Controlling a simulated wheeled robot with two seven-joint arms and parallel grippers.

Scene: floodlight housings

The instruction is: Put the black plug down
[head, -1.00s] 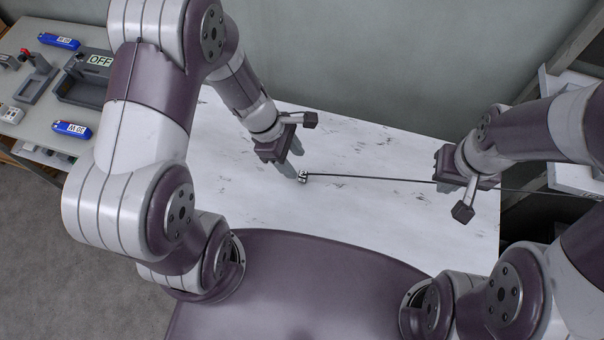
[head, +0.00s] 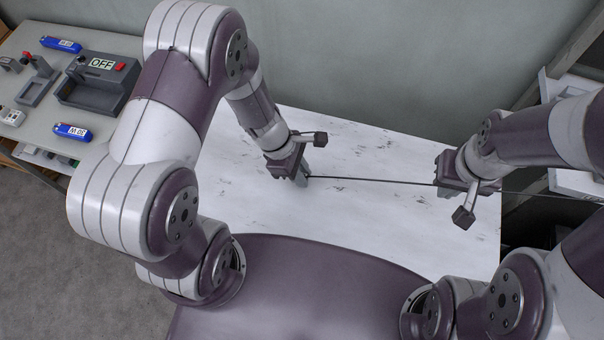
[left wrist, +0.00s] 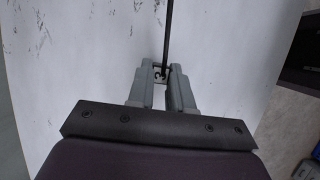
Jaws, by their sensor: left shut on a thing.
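My left gripper (head: 303,181) is low over the white table, its fingers pointing down. In the left wrist view its fingers (left wrist: 162,72) are shut on the small plug (left wrist: 160,75) at the end of a black cable (left wrist: 168,35). In the head view the plug is mostly hidden at the fingertips, and I cannot tell whether it touches the table. The cable (head: 375,180) runs nearly straight right to my right gripper (head: 448,193) and continues past it. The right gripper's fingers are mostly hidden, so its opening is unclear.
The white tabletop (head: 360,230) is largely clear around the left gripper. A side table at the left holds blue packs (head: 71,131), a grey fixture with an OFF display (head: 102,64) and a small stand with a red part (head: 36,75). Shelving (head: 570,85) stands at the right.

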